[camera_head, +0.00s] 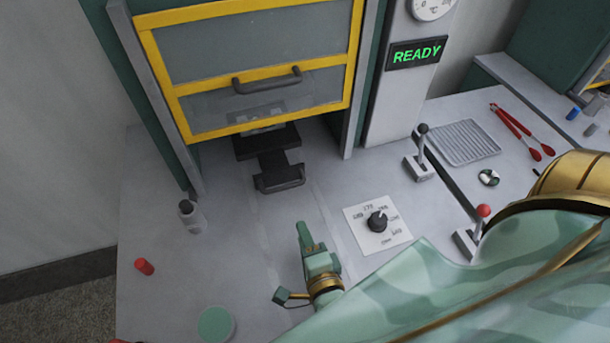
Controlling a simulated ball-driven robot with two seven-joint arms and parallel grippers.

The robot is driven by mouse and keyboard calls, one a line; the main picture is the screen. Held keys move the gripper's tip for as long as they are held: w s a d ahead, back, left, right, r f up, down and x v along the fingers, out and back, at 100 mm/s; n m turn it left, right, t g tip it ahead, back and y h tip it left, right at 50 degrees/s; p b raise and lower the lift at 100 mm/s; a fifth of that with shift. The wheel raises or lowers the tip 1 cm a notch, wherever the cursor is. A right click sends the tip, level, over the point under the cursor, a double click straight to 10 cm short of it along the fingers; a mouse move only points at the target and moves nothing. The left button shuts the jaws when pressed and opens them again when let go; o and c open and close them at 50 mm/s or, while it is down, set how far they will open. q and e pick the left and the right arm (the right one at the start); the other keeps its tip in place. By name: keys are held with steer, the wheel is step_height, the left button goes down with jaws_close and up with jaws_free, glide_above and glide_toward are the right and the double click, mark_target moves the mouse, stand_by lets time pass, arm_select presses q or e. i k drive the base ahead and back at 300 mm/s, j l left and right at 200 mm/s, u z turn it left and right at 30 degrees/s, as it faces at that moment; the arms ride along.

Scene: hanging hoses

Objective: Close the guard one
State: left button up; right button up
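The guard (262,80) is a yellow-framed, see-through panel at the upper left of the head view, with a grey bar handle (266,80) across it. Its lower edge is above the bench, and a gap shows beneath it. A dark metal fixture (279,178) sticks out of the gap toward me. My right gripper (304,232) is green, in front of the fixture and below the guard in the picture, apart from the handle. Its fingers overlap in this view, so I cannot tell whether they are open. My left gripper is out of view.
A dial plate (377,222) lies right of my gripper. Black-knobbed (419,165) and red-knobbed (471,237) levers stand further right, near red tongs (523,131) and a ribbed tray (464,142). A sign reads READY (416,53). A small bottle (191,217) and red cylinder (144,266) stand left.

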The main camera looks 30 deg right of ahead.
mark_target(144, 24)
steer(key=k+j, duration=0.2)
steer(key=k, duration=0.3)
steer(key=k+j, duration=0.2)
steer(key=k, duration=0.25)
